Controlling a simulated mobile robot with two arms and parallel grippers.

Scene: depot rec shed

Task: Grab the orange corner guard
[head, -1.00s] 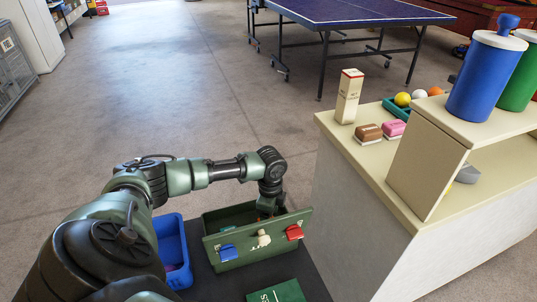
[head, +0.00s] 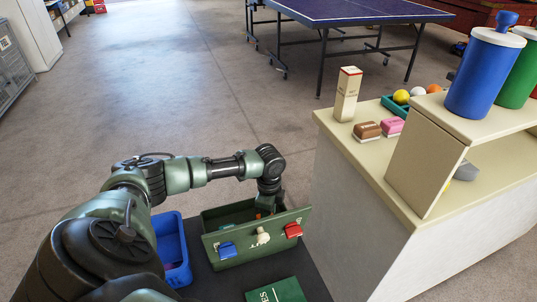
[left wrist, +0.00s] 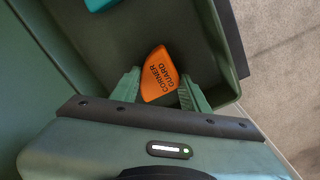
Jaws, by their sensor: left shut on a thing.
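The orange corner guard (left wrist: 158,75) lies inside the green box (head: 258,248), with the words "CORNER GUARD" on its face. My left gripper (left wrist: 157,88) reaches down into the box and is shut on the corner guard, one green finger at each side of it. In the head view only a small bit of orange (head: 258,215) shows behind the box's front wall, below my wrist. My right gripper is in neither view.
A teal item (left wrist: 98,4) also lies in the box. A blue bin (head: 174,250) stands left of the box, and a dark green item marked with letters (head: 276,291) lies in front. A cream counter (head: 345,132) stands to the right, with blocks, balls and canisters.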

